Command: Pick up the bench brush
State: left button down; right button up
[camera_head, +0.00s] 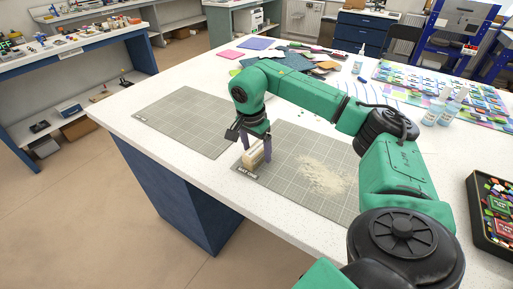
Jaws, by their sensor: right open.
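The bench brush (252,158) is a small pale block lying near the left edge of a grey gridded mat (285,196) on the white table. My right gripper (255,154) points down over the brush, with its purple-grey fingers apart. One finger shows on each side of the brush. I cannot tell whether the fingers touch it, and the gripper partly hides it. My left gripper is not in view.
A patch of pale dust (325,177) lies on the mat right of the brush. A second grey mat (185,120) is on the left, bare. Coloured sheets (290,60) and bottles (432,114) stand farther back. A black tray (490,215) of coloured pieces sits at right.

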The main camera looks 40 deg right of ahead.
jog(key=shift+f, duration=0.3)
dwell(0.4)
jog(key=shift+c, duration=0.3)
grip_shut()
jog(key=shift+r, duration=0.15)
